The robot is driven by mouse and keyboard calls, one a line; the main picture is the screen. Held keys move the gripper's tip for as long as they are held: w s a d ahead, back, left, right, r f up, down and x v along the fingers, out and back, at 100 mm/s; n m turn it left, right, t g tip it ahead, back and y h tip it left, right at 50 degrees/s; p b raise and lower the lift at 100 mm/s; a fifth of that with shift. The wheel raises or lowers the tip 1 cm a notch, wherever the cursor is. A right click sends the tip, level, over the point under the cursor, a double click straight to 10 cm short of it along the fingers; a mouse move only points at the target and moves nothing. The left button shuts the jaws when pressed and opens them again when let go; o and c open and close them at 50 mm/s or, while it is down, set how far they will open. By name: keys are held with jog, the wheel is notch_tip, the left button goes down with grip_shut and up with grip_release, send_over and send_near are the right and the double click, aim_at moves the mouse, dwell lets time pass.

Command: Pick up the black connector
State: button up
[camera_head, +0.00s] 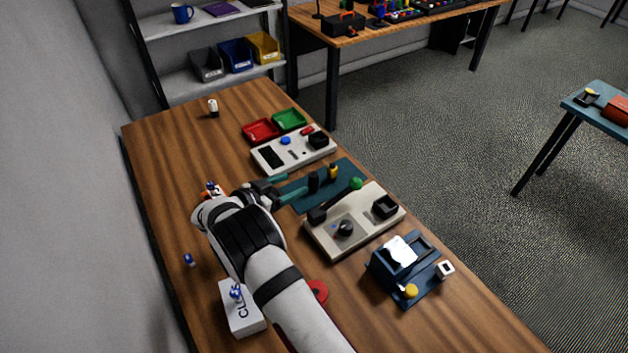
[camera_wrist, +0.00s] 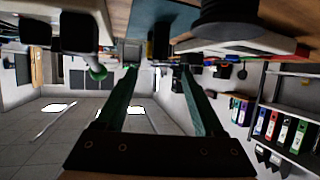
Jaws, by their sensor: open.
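The black connector (camera_head: 314,182) stands upright on a teal mat (camera_head: 345,184) in the head view. My gripper (camera_head: 296,185) is open, with its two teal fingers reaching from the left and low over the table. Its fingertips are close to the near side of the connector; whether they touch it is unclear. In the wrist view the open fingers (camera_wrist: 157,70) point up the picture. A dark upright shape (camera_wrist: 160,38) shows between and beyond their tips, probably the connector. Nothing is held.
A yellow-and-black connector (camera_head: 333,171) stands just behind on the mat. A beige panel (camera_head: 378,225) with a lever and knob lies to the right. A white panel (camera_head: 270,167) and red (camera_head: 261,130) and green (camera_head: 290,119) trays lie behind. The table's far left is mostly clear.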

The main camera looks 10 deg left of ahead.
aim_at(310, 178)
jog(key=x, duration=0.7)
jog(key=shift+w+d+f, duration=0.15)
jog(key=shift+f, duration=0.05)
grip_shut()
